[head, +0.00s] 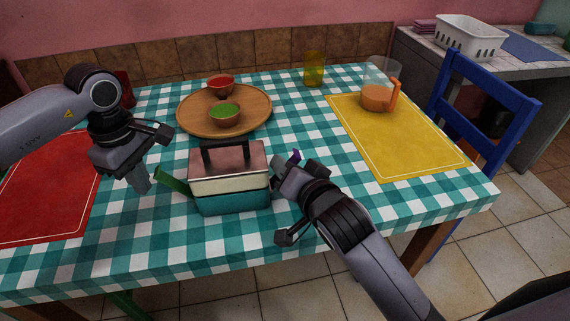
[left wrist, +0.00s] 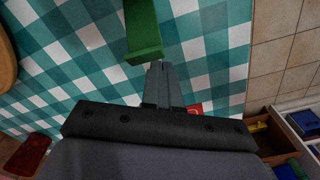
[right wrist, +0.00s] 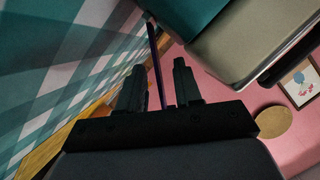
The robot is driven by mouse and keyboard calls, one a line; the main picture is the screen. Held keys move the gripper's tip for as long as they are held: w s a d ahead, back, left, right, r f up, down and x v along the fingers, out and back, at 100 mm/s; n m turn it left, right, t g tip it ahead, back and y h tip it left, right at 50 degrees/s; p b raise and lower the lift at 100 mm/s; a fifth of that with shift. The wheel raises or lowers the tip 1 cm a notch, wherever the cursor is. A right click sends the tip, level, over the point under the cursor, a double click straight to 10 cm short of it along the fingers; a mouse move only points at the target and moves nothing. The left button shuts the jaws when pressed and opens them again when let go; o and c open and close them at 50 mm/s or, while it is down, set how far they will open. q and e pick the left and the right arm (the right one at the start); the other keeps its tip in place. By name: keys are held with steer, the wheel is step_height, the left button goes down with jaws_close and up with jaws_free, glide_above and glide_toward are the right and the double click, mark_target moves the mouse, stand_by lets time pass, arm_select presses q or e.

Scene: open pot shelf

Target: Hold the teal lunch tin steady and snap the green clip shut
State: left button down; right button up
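The lunch tin (head: 230,200) stands upright near the table's front edge, with a teal base, cream middle, pinkish lid and dark handle. Its green clip (head: 174,182) sticks out to the left, tilted up. My left gripper (head: 140,183) is beside the clip's outer end, fingers together and empty; the left wrist view shows the green clip (left wrist: 143,35) just beyond the fingertips. A purple clip (head: 295,156) sticks out at the tin's right side. My right gripper (right wrist: 157,75) is open there, with the purple clip (right wrist: 154,50) showing between its fingers; contact cannot be told.
A round wooden tray (head: 259,121) with a green-filled bowl (head: 225,115) and a red-filled bowl (head: 220,84) is behind the tin. A red mat (head: 50,190) lies left; a yellow mat (head: 410,145) with a pitcher (head: 377,98) lies right. A yellow glass (head: 315,70) stands behind.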

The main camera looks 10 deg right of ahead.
steer(key=shift+x, duration=0.8)
jaws_close()
stand_by(1.7)
